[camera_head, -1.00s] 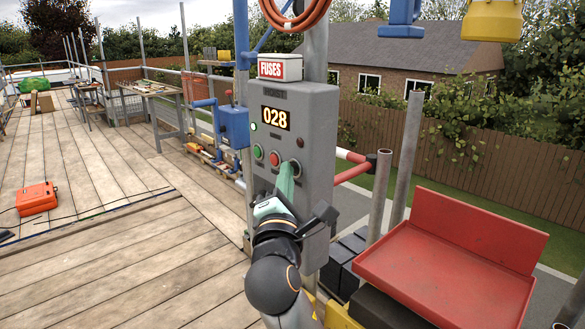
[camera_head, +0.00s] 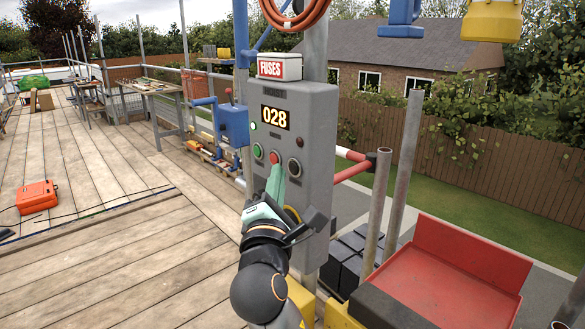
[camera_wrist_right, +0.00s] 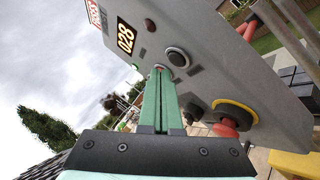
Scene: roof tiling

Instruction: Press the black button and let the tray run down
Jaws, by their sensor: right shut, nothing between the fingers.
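The grey hoist box (camera_head: 318,120) stands on a post and its display (camera_head: 275,117) reads 028. The black button (camera_head: 294,167) is uncovered at the right of the button row; it also shows in the right wrist view (camera_wrist_right: 178,57). The red button (camera_head: 274,157) is left of it, the green button (camera_head: 258,151) further left. My right gripper (camera_head: 275,170) is shut and empty, its tips at the red button and partly covering it; I cannot tell whether they touch. The red tray (camera_head: 440,280) is at the lower right. My left gripper is out of view.
A red knob with a yellow ring (camera_wrist_right: 228,125) sits low on the box, mostly hidden behind my gripper in the head view. Scaffold poles (camera_head: 380,200) stand between box and tray. An orange case (camera_head: 37,197) lies on the open deck at left.

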